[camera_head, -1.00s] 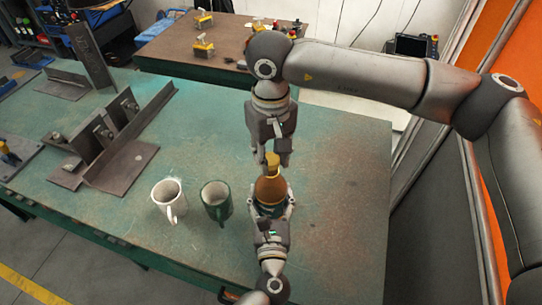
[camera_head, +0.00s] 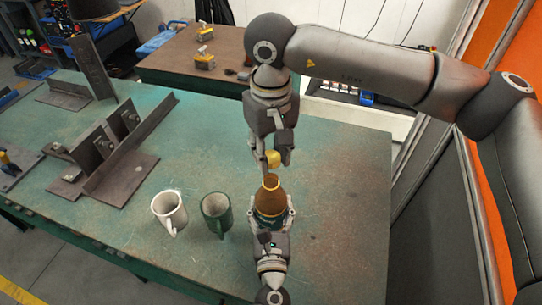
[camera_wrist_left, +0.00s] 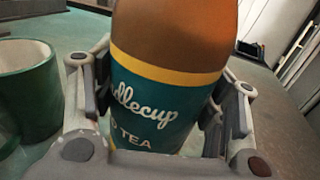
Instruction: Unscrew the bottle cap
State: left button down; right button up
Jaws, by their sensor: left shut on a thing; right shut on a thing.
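The brown bottle (camera_head: 271,190) stands upright near the table's front edge, its neck bare and open at the top. Its teal label with a yellow band shows close up in the left wrist view (camera_wrist_left: 160,95). My left gripper (camera_head: 271,213) is shut around the bottle's body, one finger on each side. My right gripper (camera_head: 274,162) points down above the bottle and is shut on the yellow cap (camera_head: 273,157). The cap is apart from the neck, a small gap above it. I cannot tell whether the bottle's base touches the table.
A green mug (camera_head: 216,214) and a white mug (camera_head: 169,211) stand left of the bottle on the green table (camera_head: 340,205). Steel angle pieces (camera_head: 120,165) lie further left. A brown table (camera_head: 180,58) is behind. The table right of the bottle is clear.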

pick_arm(q)
jog(key=shift+c, duration=1)
grip_release()
